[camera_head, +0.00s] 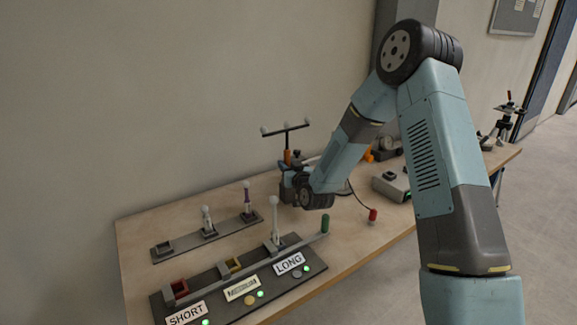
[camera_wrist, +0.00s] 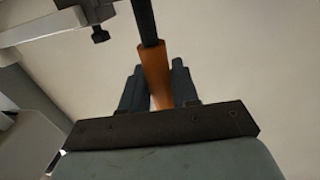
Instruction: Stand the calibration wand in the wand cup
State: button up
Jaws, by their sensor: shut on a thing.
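The calibration wand (camera_head: 286,138) has an orange handle, a dark shaft and a crossbar with small grey balls. My gripper (camera_head: 289,172) is shut on its orange handle and holds it roughly upright at the back of the table. In the wrist view the orange handle (camera_wrist: 155,75) stands between the two dark fingers of my gripper (camera_wrist: 157,88). I cannot tell for sure which holder is the wand cup. A grey block with a raised square top (camera_head: 390,177) stands right of my gripper, partly behind my arm.
A back strip (camera_head: 190,240) has an empty square holder and two ball-topped posts. A red piece (camera_head: 373,216) with a cable lies right.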

jog(key=o, duration=1)
jog(key=v, duration=1.4)
jog(key=s+d+r+m+g+h, duration=0.1)
jog(key=s+d+r+g+h, duration=0.25)
jog(key=d+r, duration=0.3)
jog(key=s+d+r+g+h, duration=0.2)
jog(key=s+d+r+h, duration=0.1)
jog(key=s+d+r, duration=0.4)
jog(key=s+d+r+m+g, duration=0.1)
jog(key=s+r, duration=0.2)
jog(key=s, duration=0.4)
jog(key=s+d+r+m+g, duration=0.1)
jog(key=s+d+r+g, duration=0.1)
jog(key=s, duration=0.6)
jog(key=s+d+r+m+g+h, duration=0.1)
jog(key=s+d+r+m+g, duration=0.1)
jog(key=s+r, duration=0.2)
jog(key=s, duration=0.3)
jog(key=shift+s+d, duration=0.2)
